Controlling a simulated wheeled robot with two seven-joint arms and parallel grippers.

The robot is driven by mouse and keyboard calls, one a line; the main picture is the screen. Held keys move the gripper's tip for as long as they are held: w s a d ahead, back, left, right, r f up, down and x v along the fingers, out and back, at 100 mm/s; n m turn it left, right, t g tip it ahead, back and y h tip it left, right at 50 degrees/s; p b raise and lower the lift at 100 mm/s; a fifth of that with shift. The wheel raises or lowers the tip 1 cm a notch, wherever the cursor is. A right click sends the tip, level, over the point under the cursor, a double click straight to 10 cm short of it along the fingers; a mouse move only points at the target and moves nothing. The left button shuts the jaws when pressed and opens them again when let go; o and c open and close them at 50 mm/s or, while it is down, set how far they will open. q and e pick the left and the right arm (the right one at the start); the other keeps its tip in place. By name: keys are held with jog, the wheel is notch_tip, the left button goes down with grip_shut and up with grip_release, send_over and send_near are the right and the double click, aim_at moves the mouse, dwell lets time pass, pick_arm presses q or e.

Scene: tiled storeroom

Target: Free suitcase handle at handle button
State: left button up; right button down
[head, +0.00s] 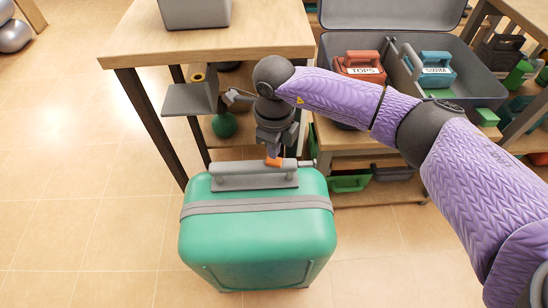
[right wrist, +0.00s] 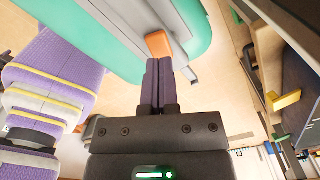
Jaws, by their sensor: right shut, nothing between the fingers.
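A green suitcase (head: 260,240) with a grey strap stands upright on the tiled floor. Its grey handle (head: 253,181) lies along the top, with an orange button (head: 274,161) near the handle's right end. My right gripper (head: 275,152) is shut and points down at the orange button. In the right wrist view, the shut fingertips (right wrist: 158,62) are right at the orange button (right wrist: 158,44), with nothing between them; I cannot tell if they press it. The suitcase shell also shows in the right wrist view (right wrist: 120,35). My left gripper is not in view.
A wooden table (head: 135,42) stands behind the suitcase at the left. An open grey case (head: 480,85) at the right holds a red box (head: 350,62) and a blue box (head: 436,62). Shelves with bins are below. Floor at the left is clear.

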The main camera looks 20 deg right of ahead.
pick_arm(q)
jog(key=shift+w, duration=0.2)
pick_arm(e)
jog(key=shift+f, duration=0.2)
jog(key=shift+f+b, duration=0.8)
jog(key=shift+f, duration=0.45)
jog(key=shift+r+p, duration=1.15)
jog(key=shift+r, duration=0.4)
jog(key=shift+r+p, duration=0.6)
jog(key=shift+r, duration=0.3)
jog(key=shift+r+p, duration=0.85)
jog(key=shift+r, duration=0.35)
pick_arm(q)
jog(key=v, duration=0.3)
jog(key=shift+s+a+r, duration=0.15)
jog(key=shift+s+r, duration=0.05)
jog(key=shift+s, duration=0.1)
pick_arm(e)
jog(key=shift+f, duration=0.1)
